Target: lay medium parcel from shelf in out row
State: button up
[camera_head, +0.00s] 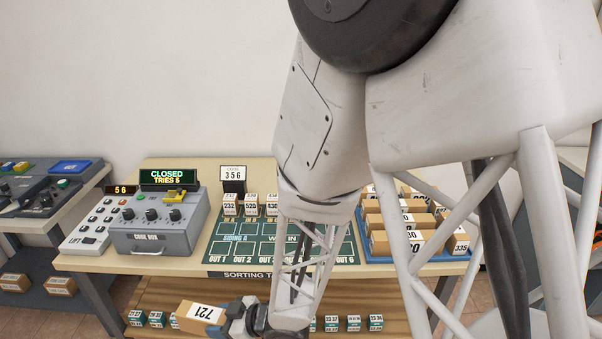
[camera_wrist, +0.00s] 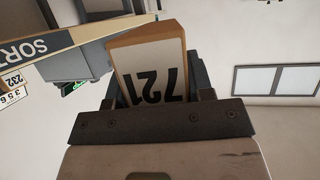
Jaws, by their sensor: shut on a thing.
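My gripper (camera_head: 240,318) is shut on a parcel with a white label reading 721 (camera_head: 200,314), in front of the table's lower shelf. In the wrist view the same parcel (camera_wrist: 150,60) sits between the jaws (camera_wrist: 160,100), its label upside down. The green sorting mat (camera_head: 225,248) lies on the table, with a row of cells marked OUT along its front edge. My arm covers part of that row. The OUT cells I can see are bare. Several small numbered boxes (camera_head: 251,205) stand along the back of the mat.
A grey code box (camera_head: 150,238) with knobs and a sign reading CLOSED, TRIES 5 stands left of the mat. A blue tray (camera_head: 440,256) of numbered parcels is at the right. The lower shelf (camera_head: 265,290) holds several small labelled items.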

jog(key=w+d+r+m+t+h, duration=0.1)
jog(key=w+d+r+m+t, duration=0.15)
jog(key=w, duration=0.45)
jog(key=w+d+r+m+t+h, duration=0.1)
jog(key=w+d+r+m+t, duration=0.2)
jog(key=w, duration=0.5)
jog(key=w+d+r+m+t+h, duration=0.1)
jog(key=w+d+r+t+h, duration=0.2)
jog(key=w, duration=0.4)
jog(key=w+d+r+m+h, duration=0.2)
jog(key=w+d, duration=0.5)
jog(key=d, duration=0.4)
jog(key=w+d+r+m+t+h, duration=0.1)
jog(key=w+d+r+m+h, duration=0.2)
jog(key=d, duration=0.9)
jog(key=w+d+r+m+t+h, duration=0.1)
jog(key=w+d+r+m+h, duration=0.2)
jog(key=w+d+r, duration=0.4)
jog(key=w+d+m, duration=0.1)
jog(key=w+d, duration=0.4)
jog(key=w, duration=0.1)
jog(key=shift+t, duration=0.25)
